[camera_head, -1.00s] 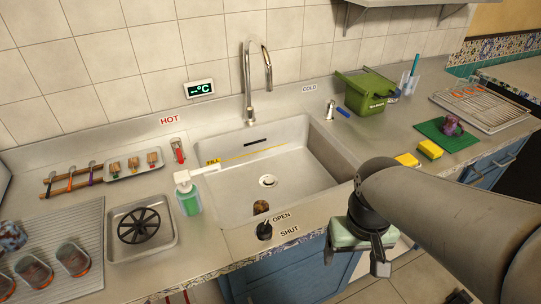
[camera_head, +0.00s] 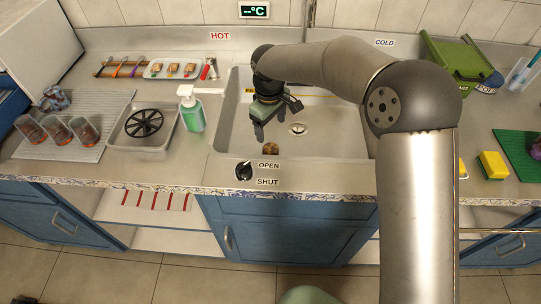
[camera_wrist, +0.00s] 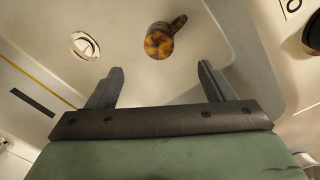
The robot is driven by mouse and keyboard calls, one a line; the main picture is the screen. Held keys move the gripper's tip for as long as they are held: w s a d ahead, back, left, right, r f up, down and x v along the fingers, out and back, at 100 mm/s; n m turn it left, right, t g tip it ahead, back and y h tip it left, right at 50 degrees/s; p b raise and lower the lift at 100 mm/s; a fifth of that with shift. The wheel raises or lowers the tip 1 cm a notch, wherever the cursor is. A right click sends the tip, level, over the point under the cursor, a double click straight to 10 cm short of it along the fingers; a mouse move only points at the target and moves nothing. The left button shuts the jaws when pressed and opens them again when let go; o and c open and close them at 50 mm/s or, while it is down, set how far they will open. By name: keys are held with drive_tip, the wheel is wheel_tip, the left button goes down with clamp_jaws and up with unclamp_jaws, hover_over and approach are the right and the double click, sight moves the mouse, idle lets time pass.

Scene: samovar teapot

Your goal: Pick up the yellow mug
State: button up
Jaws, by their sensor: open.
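A small mug with mottled yellow-orange and dark brown colouring sits in the sink (camera_head: 332,145) near its front wall; the mug (camera_head: 271,149) is partly cut off by the sink's front edge in the head view. In the wrist view the whole mug (camera_wrist: 160,42) shows beyond the fingers, its dark handle pointing to the upper right. My gripper (camera_head: 277,118) hangs over the sink, open and empty. In the wrist view my gripper's two fingers (camera_wrist: 160,69) are spread wide, with the mug beyond and roughly between them, apart from both.
The sink drain (camera_head: 298,129) lies beside the mug. A green soap bottle (camera_head: 193,115) stands left of the sink. The open/shut knob (camera_head: 243,171) is on the front counter. Glasses (camera_head: 85,131) stand far left; a yellow sponge (camera_head: 493,165) lies right.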

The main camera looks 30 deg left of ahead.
sight(270, 149)
drive_tip(key=f, duration=0.9)
drive_tip(key=shift+w+d, duration=0.1)
drive_tip(key=shift+w, duration=0.15)
drive_tip(key=shift+w+a+f+p, duration=0.1)
drive_tip(key=shift+f+p, duration=0.15)
drive_tip(key=shift+f, duration=0.65)
drive_tip(key=shift+s+a+f+p, duration=0.15)
drive_tip(key=shift+f+p, duration=0.1)
drive_tip(key=shift+f, duration=0.6)
drive_tip(key=shift+w+a+f+p, duration=0.15)
drive_tip(key=shift+f+p, duration=0.1)
drive_tip(key=shift+f, duration=0.65)
drive_tip(key=c, duration=1.1)
